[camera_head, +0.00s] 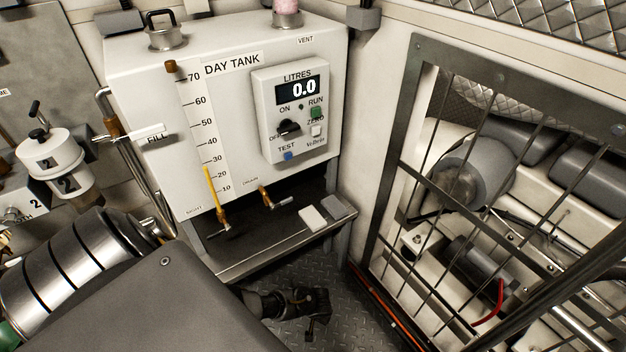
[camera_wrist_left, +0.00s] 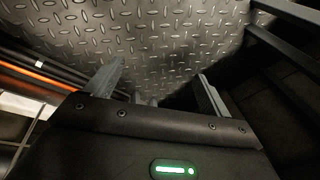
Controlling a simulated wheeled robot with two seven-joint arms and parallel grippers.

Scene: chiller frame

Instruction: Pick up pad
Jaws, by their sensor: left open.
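A small white pad (camera_head: 312,218) lies flat on the dark shelf under the day tank, near its right front end. A grey block (camera_head: 337,207) lies just to its right; I cannot tell whether they touch. My left gripper (camera_head: 316,310) is below and in front of the shelf, over the plate floor, lower than the pad and apart from it. In the left wrist view its two fingers (camera_wrist_left: 158,88) stand wide apart with nothing between them. The pad does not show clearly there. My right gripper is not in view.
The shelf's front edge (camera_head: 270,249) lies between my left gripper and the pad. Drain taps (camera_head: 268,198) hang over the shelf to the left. The day tank (camera_head: 235,110) overhangs it. A barred guard (camera_head: 470,200) stands right. Patterned floor (camera_wrist_left: 150,40) is open below.

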